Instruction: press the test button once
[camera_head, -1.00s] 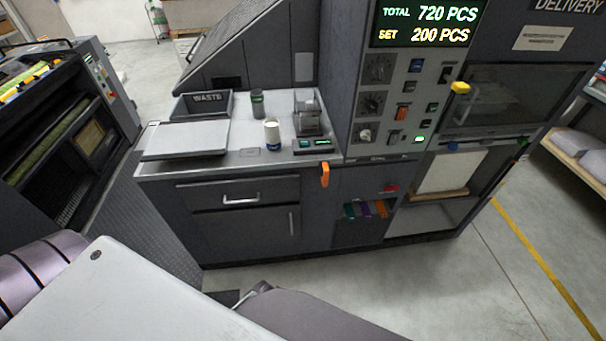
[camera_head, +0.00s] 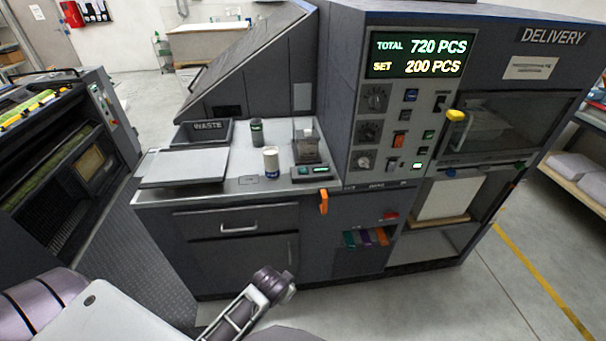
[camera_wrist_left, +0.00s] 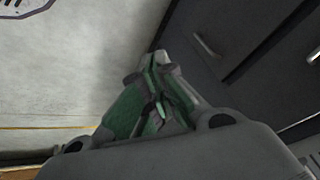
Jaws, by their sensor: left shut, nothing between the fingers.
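The control panel (camera_head: 393,125) sits under the lit counter display on the grey machine in the head view. The labels are too small to read, so I cannot tell which is the test button. My left gripper (camera_wrist_left: 157,68) is shut and empty in the left wrist view, above the floor beside the dark cabinet front. It is well away from the panel. My right gripper is out of view.
The counter holds a waste tray (camera_head: 203,133), a white-capped jar (camera_head: 271,162), a dark green jar (camera_head: 257,132) and a small device (camera_head: 312,172). An orange handle (camera_head: 323,201) sticks out of the front. A yellow knob (camera_head: 456,115) juts beside the panel. Floor shows in front.

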